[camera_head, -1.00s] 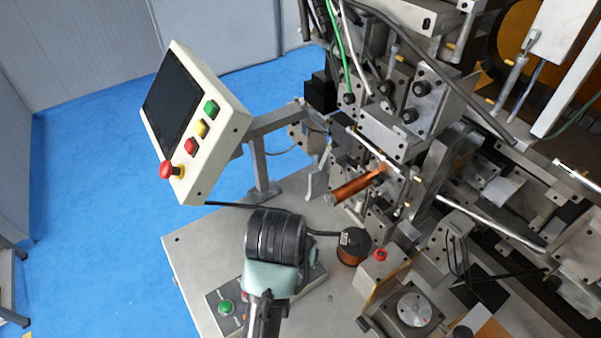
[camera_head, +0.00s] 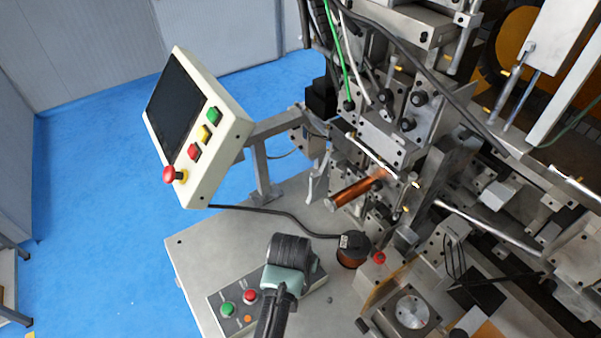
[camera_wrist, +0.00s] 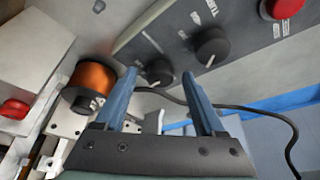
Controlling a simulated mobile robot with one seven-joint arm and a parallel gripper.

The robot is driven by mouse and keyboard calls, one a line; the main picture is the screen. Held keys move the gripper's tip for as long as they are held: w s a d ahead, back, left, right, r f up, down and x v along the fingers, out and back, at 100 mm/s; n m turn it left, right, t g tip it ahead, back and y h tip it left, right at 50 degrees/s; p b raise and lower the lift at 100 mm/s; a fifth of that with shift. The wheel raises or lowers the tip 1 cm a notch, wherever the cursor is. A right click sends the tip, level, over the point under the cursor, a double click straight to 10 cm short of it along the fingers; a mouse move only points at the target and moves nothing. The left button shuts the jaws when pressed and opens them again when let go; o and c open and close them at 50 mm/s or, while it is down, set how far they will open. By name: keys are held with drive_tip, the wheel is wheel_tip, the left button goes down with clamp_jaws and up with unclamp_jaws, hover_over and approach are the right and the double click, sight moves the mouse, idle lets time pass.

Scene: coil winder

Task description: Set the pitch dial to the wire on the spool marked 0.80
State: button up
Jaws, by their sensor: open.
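In the wrist view, two black dials sit on a grey panel: a larger one (camera_wrist: 212,46) beside lettering that seems to start "TURN", and a smaller one (camera_wrist: 159,72) whose label I cannot read. My gripper (camera_wrist: 159,76) is open and empty, with its blue fingertips on either side of the smaller dial in the picture. I cannot tell whether they touch it. A spool of copper wire (camera_wrist: 96,76) lies left of the fingers. The spool also shows in the head view (camera_head: 352,257), with a small label too blurred to read. There, my arm hides the fingers and dials.
The control box (camera_head: 217,297) carries a green button (camera_head: 228,309) and a red button (camera_head: 250,296). A red button (camera_head: 379,258) stands right of the spool. A tilted screen panel (camera_head: 215,155) is at back left.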

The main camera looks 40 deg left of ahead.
drive_tip(key=shift+c, duration=0.3)
clamp_jaws()
drive_tip(key=m+h, duration=0.1)
drive_tip(key=m, duration=0.3)
drive_tip(key=shift+a+r+m+t+h, duration=0.1)
drive_tip(key=shift+a+m+t+h, duration=0.1)
drive_tip(key=shift+m+t+h, duration=0.15)
drive_tip(key=m+h+b, duration=0.1)
drive_tip(key=m, duration=0.3)
drive_tip(key=shift+a+h, duration=0.15)
drive_tip(key=shift+h, duration=0.2)
idle(0.4)
drive_tip(key=shift+o, duration=0.3)
unclamp_jaws()
